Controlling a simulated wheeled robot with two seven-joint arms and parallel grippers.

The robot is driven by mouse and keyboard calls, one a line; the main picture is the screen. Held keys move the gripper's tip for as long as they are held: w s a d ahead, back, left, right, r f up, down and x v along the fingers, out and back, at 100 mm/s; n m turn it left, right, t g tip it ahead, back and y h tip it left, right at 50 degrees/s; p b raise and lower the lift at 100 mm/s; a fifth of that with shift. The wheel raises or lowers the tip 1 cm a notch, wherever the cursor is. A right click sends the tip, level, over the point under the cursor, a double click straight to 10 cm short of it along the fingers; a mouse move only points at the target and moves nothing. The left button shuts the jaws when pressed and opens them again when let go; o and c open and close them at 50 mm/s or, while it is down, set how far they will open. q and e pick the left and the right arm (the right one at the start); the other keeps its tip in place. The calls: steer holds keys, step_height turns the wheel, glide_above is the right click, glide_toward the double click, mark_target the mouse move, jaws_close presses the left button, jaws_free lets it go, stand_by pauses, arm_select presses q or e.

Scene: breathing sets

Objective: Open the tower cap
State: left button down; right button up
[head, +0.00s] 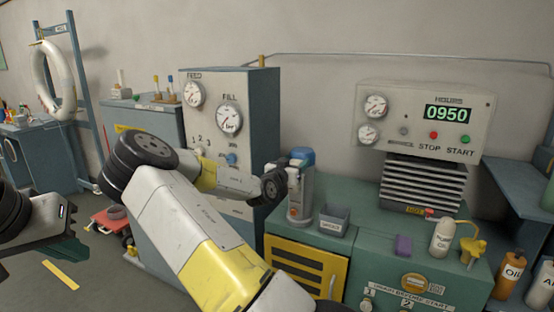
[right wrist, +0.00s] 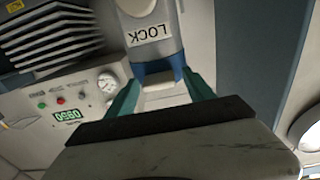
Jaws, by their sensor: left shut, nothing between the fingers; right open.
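The tower (head: 302,198) is a grey upright cylinder on the green cabinet, with a blue cap (head: 300,153) at its top. In the right wrist view the tower (right wrist: 148,12) appears upside down with a LOCK label, and the blue cap (right wrist: 158,70) lies between my fingers. My right gripper (right wrist: 162,82) is open, its teal fingers on either side of the cap; I cannot tell whether they touch it. In the head view the wrist hides most of this gripper. My left gripper (head: 72,250) is shut and empty at the left, far from the tower.
A grey gauge panel (head: 257,110) stands behind my right arm. A small grey bin (head: 335,220) sits right of the tower. A control box (head: 420,118) reading 0950, a purple block (head: 403,245), a white bottle (head: 441,238) and a yellow pump piece (head: 473,248) are further right.

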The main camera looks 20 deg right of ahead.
steer(key=shift+d, duration=0.1)
jaws_close()
stand_by(0.4)
